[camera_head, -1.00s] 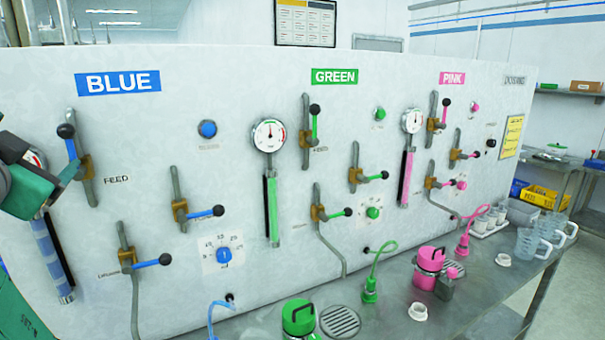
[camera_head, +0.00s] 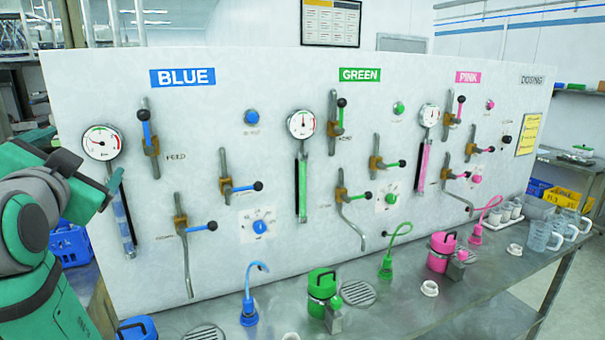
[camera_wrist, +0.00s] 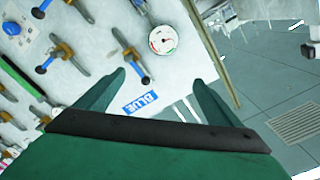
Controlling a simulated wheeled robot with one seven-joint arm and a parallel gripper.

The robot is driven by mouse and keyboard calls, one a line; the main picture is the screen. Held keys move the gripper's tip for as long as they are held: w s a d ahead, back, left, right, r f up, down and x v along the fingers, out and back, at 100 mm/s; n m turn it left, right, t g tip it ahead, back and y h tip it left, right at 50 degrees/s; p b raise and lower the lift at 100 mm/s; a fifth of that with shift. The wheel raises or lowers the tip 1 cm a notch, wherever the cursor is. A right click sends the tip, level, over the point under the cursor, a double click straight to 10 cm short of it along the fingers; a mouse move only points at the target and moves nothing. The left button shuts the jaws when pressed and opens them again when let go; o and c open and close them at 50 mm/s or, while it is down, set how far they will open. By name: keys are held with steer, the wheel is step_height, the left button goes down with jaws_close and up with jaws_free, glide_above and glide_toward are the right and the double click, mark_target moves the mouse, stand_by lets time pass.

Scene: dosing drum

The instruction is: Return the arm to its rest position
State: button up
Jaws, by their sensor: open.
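My green arm stands at the left edge of the head view, and the end of my gripper (camera_head: 108,190) is in front of the panel's left part, left of the blue feed valve. In the wrist view my gripper (camera_wrist: 150,85) shows two green fingers spread wide apart with nothing between them but the panel behind. The wrist view is turned over, so the BLUE sign (camera_wrist: 141,102) reads upside down. The white dosing panel (camera_head: 90,70) carries blue, green and pink sections with valves, gauges and knobs. My gripper seems apart from the panel.
A steel bench (camera_head: 400,300) runs below the panel. On it stand a green canister (camera_head: 322,290), a pink canister (camera_head: 441,252) and clear jugs (camera_head: 543,235) at the right. A blue crate (camera_head: 72,245) is behind my arm. Open floor shows in the wrist view (camera_wrist: 265,80).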

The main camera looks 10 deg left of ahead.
steer(key=w+d+f+n+h, duration=0.1)
steer(key=w+d+f, duration=0.15)
steer(key=f, duration=0.55)
steer(key=w+d+f, duration=0.2)
steer(key=w+f, duration=0.1)
steer(key=f, duration=0.5)
steer(key=w+d+f+n+h, duration=0.1)
steer(key=w+d+f, duration=0.15)
steer(key=f, duration=0.55)
steer(key=s+d+f, duration=0.1)
steer(key=d+f, duration=0.3)
steer(key=f, duration=0.4)
steer(key=s+d+f+h, duration=0.1)
steer(key=d+f, duration=0.4)
steer(key=f, duration=0.3)
steer(key=s+d+f, duration=0.1)
steer(key=d+f, duration=0.3)
steer(key=f, duration=0.3)
steer(key=s+d+f+n+h, duration=0.1)
steer(key=s+d+f+h, duration=0.2)
steer(key=s+d+f, duration=1.25)
steer(key=s+d+r+h, duration=0.1)
steer(key=s+d, duration=0.3)
steer(key=s, duration=0.6)
steer(key=s+d+r+h, duration=0.1)
steer(key=s+d, duration=0.3)
steer(key=s, duration=0.7)
steer(key=shift+s+d+r+m+h, duration=0.2)
steer(key=shift+d+r+m+h, duration=0.1)
steer(key=shift+h, duration=0.2)
